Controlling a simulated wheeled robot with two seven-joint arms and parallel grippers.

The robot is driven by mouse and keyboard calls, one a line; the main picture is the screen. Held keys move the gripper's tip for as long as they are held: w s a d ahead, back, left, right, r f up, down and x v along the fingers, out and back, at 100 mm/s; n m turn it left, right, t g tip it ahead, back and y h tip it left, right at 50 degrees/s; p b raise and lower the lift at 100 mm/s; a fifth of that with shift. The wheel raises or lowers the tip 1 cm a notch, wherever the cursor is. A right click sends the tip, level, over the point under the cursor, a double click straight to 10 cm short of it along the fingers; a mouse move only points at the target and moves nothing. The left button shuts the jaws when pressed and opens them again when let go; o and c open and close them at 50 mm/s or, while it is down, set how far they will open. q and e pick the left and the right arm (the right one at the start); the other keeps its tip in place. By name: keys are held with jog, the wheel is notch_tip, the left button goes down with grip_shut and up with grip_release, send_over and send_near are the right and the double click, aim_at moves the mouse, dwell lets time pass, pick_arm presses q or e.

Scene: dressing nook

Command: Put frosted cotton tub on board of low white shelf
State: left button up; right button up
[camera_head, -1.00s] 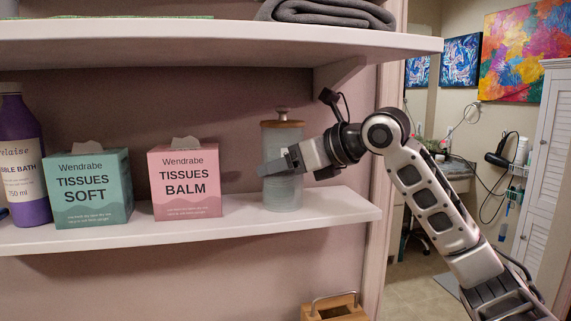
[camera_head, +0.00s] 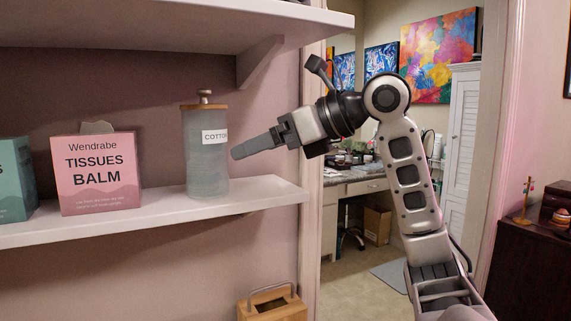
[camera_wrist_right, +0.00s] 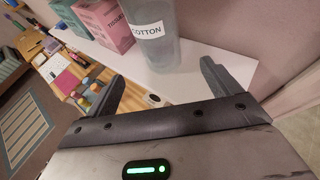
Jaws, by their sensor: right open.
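The frosted cotton tub (camera_head: 205,160), a grey cylinder with a wooden lid and a "COTTON" label, stands upright on the lower white shelf board (camera_head: 150,228) near its right end. It also shows in the right wrist view (camera_wrist_right: 165,52), its top cut off. My right gripper (camera_head: 236,152) is open and empty, just right of the tub, and appears apart from it. In the wrist view its two spread fingers (camera_wrist_right: 160,88) point toward the tub with a gap between. My left gripper is not in view.
A pink tissue box (camera_head: 97,175) and a teal tissue box (camera_head: 14,180) stand left of the tub. An upper white board (camera_head: 200,28) hangs above. A wooden caddy (camera_head: 272,303) is below the board. A doorway opens on the right.

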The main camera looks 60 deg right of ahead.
jog(key=s, duration=0.3)
jog(key=shift+s+d+b, duration=0.3)
jog(key=shift+d+b, duration=0.05)
dwell(0.3)
